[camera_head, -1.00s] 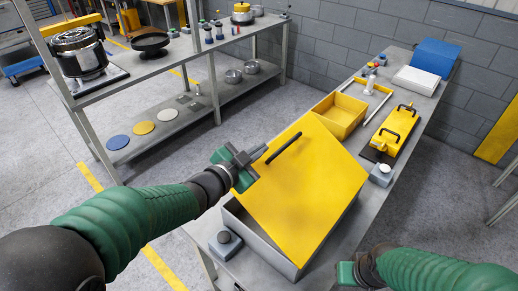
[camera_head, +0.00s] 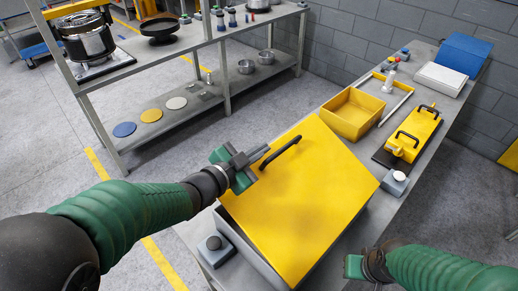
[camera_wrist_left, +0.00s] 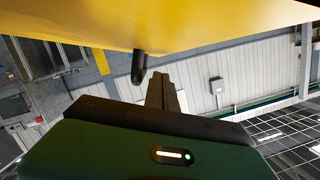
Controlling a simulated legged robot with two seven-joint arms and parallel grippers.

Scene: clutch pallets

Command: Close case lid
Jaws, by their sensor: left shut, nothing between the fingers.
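The case is a grey box (camera_head: 262,262) on the bench with a yellow lid (camera_head: 310,200). The lid is tilted, with a gap over the box at its left and front side. The left wrist view shows the shut fingers (camera_wrist_left: 161,92) below the yellow lid (camera_wrist_left: 150,22) and beside the dark handle end (camera_wrist_left: 139,67). My right gripper (camera_head: 352,267) is at the bottom right, its fingers not clear.
A grey knob block (camera_head: 215,249) sits left of the case, and another button block (camera_head: 395,183) sits right of it. Behind are an open yellow bin (camera_head: 353,114) and a yellow case with black handles (camera_head: 415,133). A shelf rack (camera_head: 170,55) stands at the left.

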